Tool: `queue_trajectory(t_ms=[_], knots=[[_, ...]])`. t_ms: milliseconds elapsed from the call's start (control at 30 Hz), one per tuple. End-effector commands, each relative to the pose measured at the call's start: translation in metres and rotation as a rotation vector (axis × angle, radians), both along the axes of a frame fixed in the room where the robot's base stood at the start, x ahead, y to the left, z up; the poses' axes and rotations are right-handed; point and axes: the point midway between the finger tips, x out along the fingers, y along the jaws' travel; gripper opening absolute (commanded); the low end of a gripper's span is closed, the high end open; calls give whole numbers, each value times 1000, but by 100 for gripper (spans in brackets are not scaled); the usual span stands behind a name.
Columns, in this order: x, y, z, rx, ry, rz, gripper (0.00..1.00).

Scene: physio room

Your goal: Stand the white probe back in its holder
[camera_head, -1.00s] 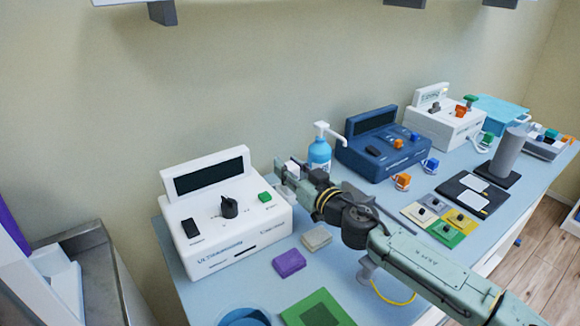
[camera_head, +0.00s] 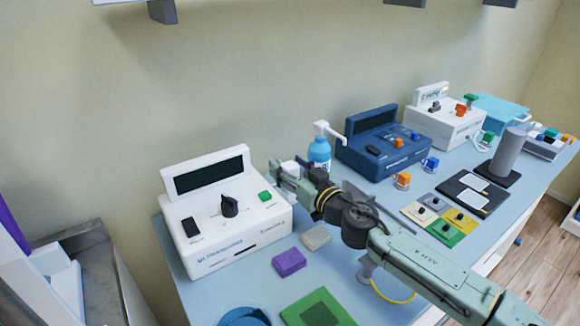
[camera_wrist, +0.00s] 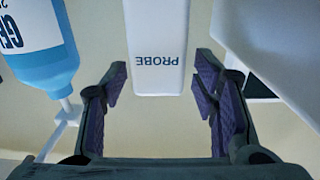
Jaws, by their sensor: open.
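A white block marked PROBE (camera_wrist: 157,30) enters from the top of the wrist view, its lower end between my finger pads. I cannot tell whether it is the probe or its holder. In the head view a white piece (camera_head: 290,168) shows behind my gripper (camera_head: 279,175), beside the white ultrasound unit (camera_head: 225,232). My gripper is open in the wrist view (camera_wrist: 161,85), with gaps on both sides of the block. A pale grey piece with a yellow cord (camera_head: 367,270) is partly hidden under my arm. No separate holder is clearly visible.
A blue gel pump bottle (camera_head: 319,153) stands close behind my gripper; it also shows in the wrist view (camera_wrist: 40,45). Purple (camera_head: 289,262) and beige (camera_head: 316,237) blocks lie in front of the unit. A dark blue machine (camera_head: 385,155) stands to the right.

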Motion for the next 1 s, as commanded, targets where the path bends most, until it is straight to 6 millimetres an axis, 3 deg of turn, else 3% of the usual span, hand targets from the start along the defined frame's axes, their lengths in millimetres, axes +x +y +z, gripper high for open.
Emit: queue_trajectory(t_ms=[233,500,700,1000], knots=[[0,0,12,-3,-1,0,54],[0,0,64,-5,-2,0,54],[0,0,92,-3,-1,0,54],[0,0,100,0,0,0,54]])
